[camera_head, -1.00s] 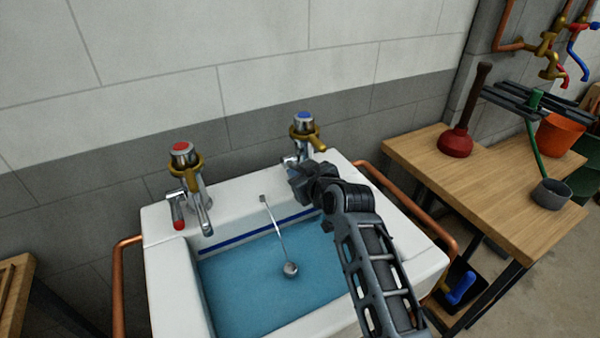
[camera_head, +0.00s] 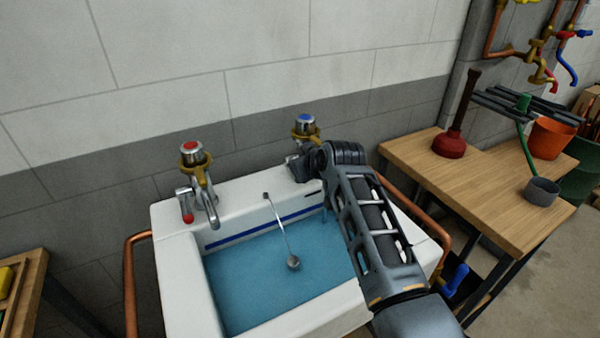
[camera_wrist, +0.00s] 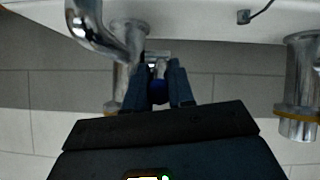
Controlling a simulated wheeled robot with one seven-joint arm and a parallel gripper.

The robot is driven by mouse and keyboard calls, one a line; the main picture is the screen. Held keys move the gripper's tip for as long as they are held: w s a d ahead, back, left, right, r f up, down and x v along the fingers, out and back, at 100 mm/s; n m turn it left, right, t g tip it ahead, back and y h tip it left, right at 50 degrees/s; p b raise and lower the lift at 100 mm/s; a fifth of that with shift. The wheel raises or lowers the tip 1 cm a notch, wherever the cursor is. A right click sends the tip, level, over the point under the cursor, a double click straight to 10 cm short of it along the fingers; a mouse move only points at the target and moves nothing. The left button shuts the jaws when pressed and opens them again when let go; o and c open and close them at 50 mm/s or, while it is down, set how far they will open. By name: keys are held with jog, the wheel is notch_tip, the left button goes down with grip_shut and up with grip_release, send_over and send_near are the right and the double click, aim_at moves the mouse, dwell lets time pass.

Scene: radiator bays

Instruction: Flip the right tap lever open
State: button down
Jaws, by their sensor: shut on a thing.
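The right tap (camera_head: 305,127) has a blue-marked cap and a brass collar and stands on the back right of the sink. Its chrome body also shows in the wrist view (camera_wrist: 122,75). My gripper (camera_head: 299,168) is at the right tap's lower front and hides most of it in the head view. In the wrist view my gripper (camera_wrist: 158,82) is shut on the tap's lever (camera_wrist: 158,94), with its blue end between the fingers. A faint bluish vertical streak shows below the tap; I cannot tell if it is running water.
The left tap (camera_head: 194,165) has a red cap and a red-tipped lever. The white sink (camera_head: 178,260) holds blue water, and a plug on a chain (camera_head: 292,262) hangs in it. A copper pipe (camera_head: 412,212) runs along the right side. A wooden bench (camera_head: 478,178) with a red plunger (camera_head: 448,143) stands at right.

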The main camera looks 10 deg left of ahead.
jog(key=shift+w+a+r+g+h+p, duration=0.1)
jog(key=shift+w+r+g+h+p, duration=0.15)
jog(key=shift+r+g+h+p, duration=0.35)
jog(key=shift+w+a+r+g+h, duration=0.2)
jog(key=shift+r+g+h, duration=0.1)
jog(key=shift+g, duration=0.25)
jog(key=shift+w+a+r+g+h, duration=0.1)
jog(key=shift+w+r+g+h, duration=0.15)
jog(key=shift+g, duration=0.3)
jog(key=c, duration=1.2)
grip_release()
jog(key=shift+c, duration=0.2)
jog(key=v, duration=0.7)
jog(key=shift+s+r, duration=0.2)
jog(key=shift+r, duration=0.1)
